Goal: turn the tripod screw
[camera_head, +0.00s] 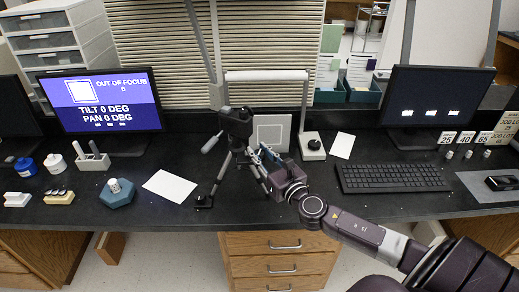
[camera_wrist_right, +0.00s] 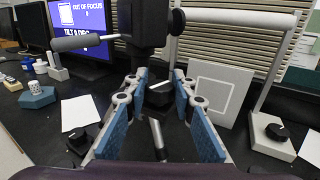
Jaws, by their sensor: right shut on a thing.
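A small black tripod (camera_head: 235,147) stands on the dark bench left of my right gripper, with a black camera (camera_head: 237,122) on top and a grey-gripped pan handle (camera_head: 211,143) out to the left. My right gripper (camera_head: 263,158) reaches in from the right at the tripod. In the right wrist view its blue-padded fingers (camera_wrist_right: 161,82) are on either side of a small black part with a pale bar, the tripod screw (camera_wrist_right: 160,97); the exact contact is hard to see. My left gripper is in neither view.
A left monitor (camera_head: 100,101) reads out of focus, tilt 0, pan 0. A grey target board (camera_head: 271,131) and a lamp with a knobbed base (camera_head: 312,147) stand behind. A keyboard (camera_head: 392,178) lies right; a white sheet (camera_head: 170,186) and blue hexagonal block (camera_head: 117,194) lie left.

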